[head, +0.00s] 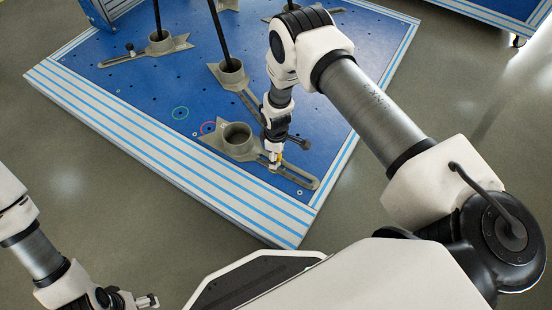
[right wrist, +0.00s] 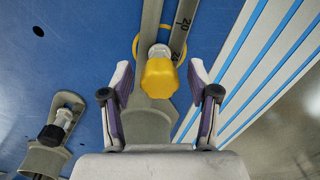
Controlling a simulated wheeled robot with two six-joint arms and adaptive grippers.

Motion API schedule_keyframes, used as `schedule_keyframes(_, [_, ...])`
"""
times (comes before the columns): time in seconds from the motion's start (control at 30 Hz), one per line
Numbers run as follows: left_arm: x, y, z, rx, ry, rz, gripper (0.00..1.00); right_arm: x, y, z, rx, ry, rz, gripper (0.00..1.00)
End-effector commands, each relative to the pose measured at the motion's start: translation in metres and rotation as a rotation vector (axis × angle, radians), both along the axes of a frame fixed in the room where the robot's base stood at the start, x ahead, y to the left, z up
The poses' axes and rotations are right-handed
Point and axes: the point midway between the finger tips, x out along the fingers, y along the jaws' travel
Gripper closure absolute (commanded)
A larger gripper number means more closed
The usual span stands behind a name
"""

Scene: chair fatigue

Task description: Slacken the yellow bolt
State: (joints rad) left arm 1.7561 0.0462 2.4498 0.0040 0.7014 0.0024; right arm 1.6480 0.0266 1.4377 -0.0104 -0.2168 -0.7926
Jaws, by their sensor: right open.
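The yellow bolt (right wrist: 160,78) has a lobed head and sits on the slotted grey bar of a clamp in the right wrist view. In the head view only a small yellow bit (head: 281,160) shows beside my gripper. My right gripper (head: 273,157) is open and points down over the bar. Its two fingers stand on either side of the bolt, with gaps on both sides. The clamp's grey round cup (head: 236,137) is empty. My left gripper (head: 147,301) is at the bottom left of the head view, away from the platform; its jaws are too small to read.
The blue platform (head: 150,85) has striped edges and several holes. Other grey clamps (head: 160,45) hold dark poles (head: 219,35). A black-knobbed bolt (right wrist: 52,133) is at the left in the right wrist view.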

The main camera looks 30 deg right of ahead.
Motion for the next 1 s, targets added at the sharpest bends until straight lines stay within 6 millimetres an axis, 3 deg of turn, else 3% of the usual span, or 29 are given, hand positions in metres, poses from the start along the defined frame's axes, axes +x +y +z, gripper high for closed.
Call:
schedule_keyframes(0.13, [0.0,0.0,0.006,0.0,0.0,0.0,0.14,0.0,0.0,0.002,0.0,0.0,-0.216,0.4])
schedule_keyframes(0.4, [0.0,0.0,0.005,0.0,0.0,0.0,0.14,0.0,0.0,0.001,0.0,0.0,-0.257,0.4])
schedule_keyframes(0.63, [0.0,0.0,0.012,0.0,0.0,0.0,0.14,0.0,-0.001,0.001,0.0,0.001,-0.566,0.4])
schedule_keyframes(0.9, [0.0,0.0,0.011,0.0,0.0,0.0,0.14,0.0,-0.001,0.0,0.0,0.0,-0.608,0.4])
schedule_keyframes(1.0, [0.0,0.0,0.015,0.0,0.0,0.0,0.14,0.0,-0.001,0.002,-0.001,0.0,-0.725,0.4])
